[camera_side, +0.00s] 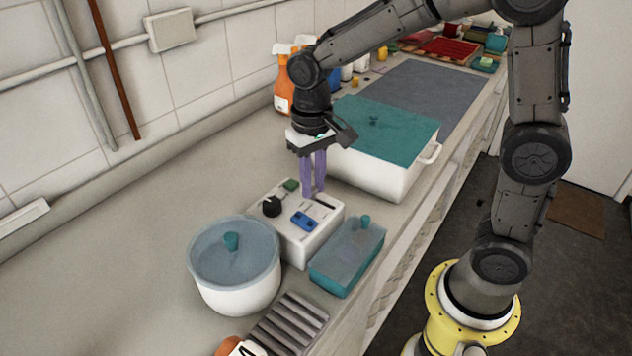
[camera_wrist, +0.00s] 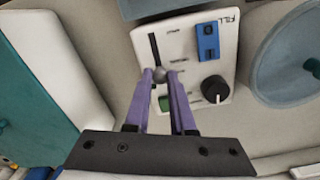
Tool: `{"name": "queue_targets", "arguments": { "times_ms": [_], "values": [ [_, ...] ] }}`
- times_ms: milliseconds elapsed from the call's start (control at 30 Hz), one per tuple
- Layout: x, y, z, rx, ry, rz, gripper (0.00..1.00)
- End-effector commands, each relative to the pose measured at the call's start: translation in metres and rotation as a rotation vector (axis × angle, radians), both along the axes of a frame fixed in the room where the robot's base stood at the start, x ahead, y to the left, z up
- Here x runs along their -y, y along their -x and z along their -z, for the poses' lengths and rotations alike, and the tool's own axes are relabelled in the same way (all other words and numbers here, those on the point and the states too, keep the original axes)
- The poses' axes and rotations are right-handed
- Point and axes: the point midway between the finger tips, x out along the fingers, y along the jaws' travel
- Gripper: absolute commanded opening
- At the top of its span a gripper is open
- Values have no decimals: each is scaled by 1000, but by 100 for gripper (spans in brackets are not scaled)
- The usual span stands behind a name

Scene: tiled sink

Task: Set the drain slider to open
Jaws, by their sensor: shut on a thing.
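The white control box (camera_side: 300,240) stands on the counter; its face (camera_wrist: 188,60) shows in the wrist view. On it is a dark slider slot (camera_wrist: 154,48) with a round grey slider knob (camera_wrist: 160,75) at the slot's lower end in that view. My gripper (camera_side: 314,193) points down onto the box. In the wrist view its purple fingertips (camera_wrist: 160,73) are closed on either side of the grey knob. The slot's small label is too small to read. In the side view the fingers hide the knob.
The box also carries a black dial (camera_side: 271,206), a blue switch (camera_side: 305,221) and a green button (camera_side: 291,185). Open counter lies to the left.

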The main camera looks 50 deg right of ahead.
Motion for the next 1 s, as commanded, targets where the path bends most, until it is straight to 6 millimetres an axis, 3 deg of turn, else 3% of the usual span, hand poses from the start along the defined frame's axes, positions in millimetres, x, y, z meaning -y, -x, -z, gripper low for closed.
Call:
{"name": "queue_targets", "arguments": {
  "times_ms": [33,167,567,767,1000],
  "values": [
    [0,-7,-2,24,-1,0,28],
    [0,-5,-2,20,-1,0,51],
    [0,-4,-7,15,0,0,52],
    [0,-5,-38,20,-1,0,52],
    [0,-4,-91,20,-1,0,52]
  ]
}}
